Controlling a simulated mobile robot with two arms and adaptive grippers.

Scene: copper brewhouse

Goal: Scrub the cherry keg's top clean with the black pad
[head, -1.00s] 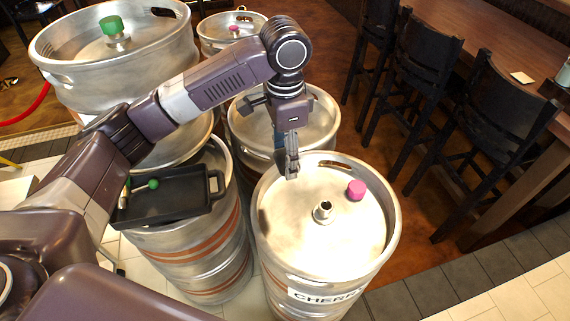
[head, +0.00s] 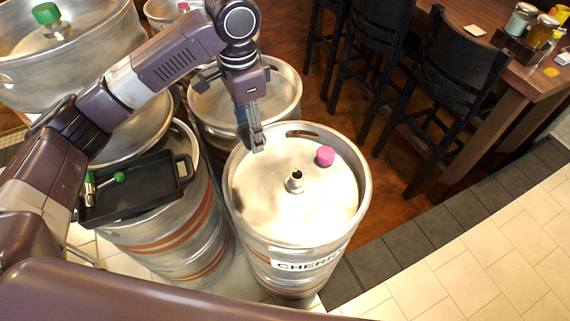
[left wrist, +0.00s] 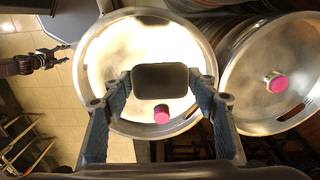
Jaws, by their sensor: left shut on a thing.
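The cherry keg (head: 330,205) stands upright in the head view, with a "CHERRY" label, a central metal fitting (head: 294,181) and a pink cap (head: 325,156) on its top. A dull darker patch shows on the top's left side; I cannot tell grime from shadow. My left gripper (head: 257,140) is over the top's far-left part. In the left wrist view it is shut on the black pad (left wrist: 160,80), which hides the fitting. I cannot tell whether the pad touches the keg. My right gripper (left wrist: 45,61) shows small at left in the wrist view; its jaws are unclear.
A black tray (head: 140,207) with a green-knobbed tool (head: 118,177) rests on a keg at left. Other kegs stand behind, one with a green cap (head: 46,13). Black chairs (head: 440,75) and a wooden table are at right. Tiled floor (head: 470,265) lies open at front right.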

